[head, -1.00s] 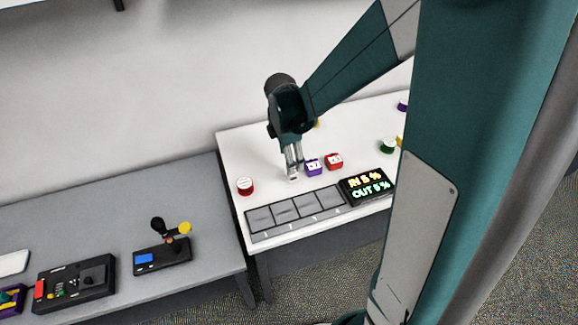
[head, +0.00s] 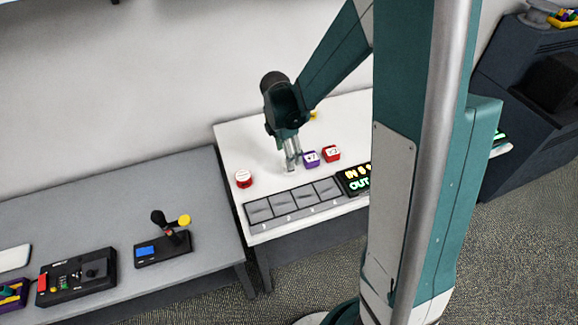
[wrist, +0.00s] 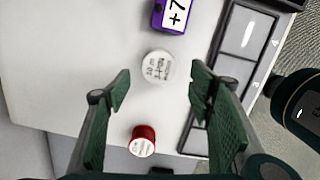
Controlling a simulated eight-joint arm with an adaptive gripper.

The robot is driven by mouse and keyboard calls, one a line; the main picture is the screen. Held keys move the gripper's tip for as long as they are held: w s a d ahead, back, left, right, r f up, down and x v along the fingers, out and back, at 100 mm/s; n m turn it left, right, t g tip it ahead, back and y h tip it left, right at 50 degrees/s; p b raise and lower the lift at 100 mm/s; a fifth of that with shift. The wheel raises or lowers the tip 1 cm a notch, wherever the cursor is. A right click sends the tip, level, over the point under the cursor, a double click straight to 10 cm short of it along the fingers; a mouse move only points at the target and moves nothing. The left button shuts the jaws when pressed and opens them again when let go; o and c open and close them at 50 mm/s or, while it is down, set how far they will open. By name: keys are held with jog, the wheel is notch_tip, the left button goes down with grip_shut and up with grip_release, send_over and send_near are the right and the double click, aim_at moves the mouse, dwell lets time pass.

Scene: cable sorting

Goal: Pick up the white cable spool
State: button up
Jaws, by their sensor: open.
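The white cable spool (wrist: 157,66) stands on the white table, its labelled round top facing the wrist camera. My gripper (wrist: 160,86) is open and empty in the wrist view. Its two green fingers are spread wide, and the spool shows between and just beyond the fingertips. I cannot tell the height left between the fingertips and the spool. In the head view my gripper (head: 290,163) points down at the white table, and its fingers and the pale tabletop make the spool hard to make out.
A red spool (head: 243,179) stands to the left; it also shows in the wrist view (wrist: 143,141). A purple block (head: 311,159) and a red block (head: 331,153) sit close on the right. A grey numbered tray (head: 291,204) lies along the front edge.

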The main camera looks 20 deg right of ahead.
jog(key=shift+d+f, duration=0.1)
jog(key=shift+f, duration=0.55)
jog(key=shift+f, duration=0.15)
jog(key=shift+w+d+f, duration=0.1)
jog(key=shift+d+f, duration=0.1)
jog(key=shift+f, duration=1.05)
jog(key=shift+w+d+f, duration=0.1)
jog(key=shift+d+f, duration=0.1)
jog(key=shift+f, duration=1)
jog(key=c, duration=1)
